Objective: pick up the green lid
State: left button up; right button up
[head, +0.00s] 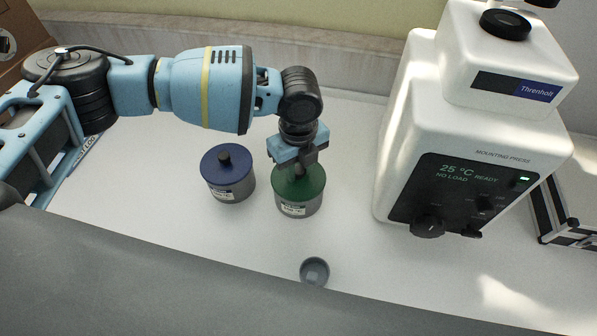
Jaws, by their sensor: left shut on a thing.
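The green lid (313,187) sits on a grey, labelled canister (299,209) in the middle of the bench. My left gripper (299,170) is directly above it, pointing down. Its fingers are shut on the lid's knob, which they mostly hide. The lid appears level and at the canister's top; I cannot tell whether there is any gap between them. My right gripper is not in view.
A canister with a blue lid (226,165) stands just left of the green one. A small grey cup (314,271) is near the front edge. A white mounting press (470,140) stands to the right. Bench between canisters and press is clear.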

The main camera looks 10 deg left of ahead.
aim_at(299, 169)
pick_arm(q)
notch_tip(299, 169, up, 10)
dwell(0.5)
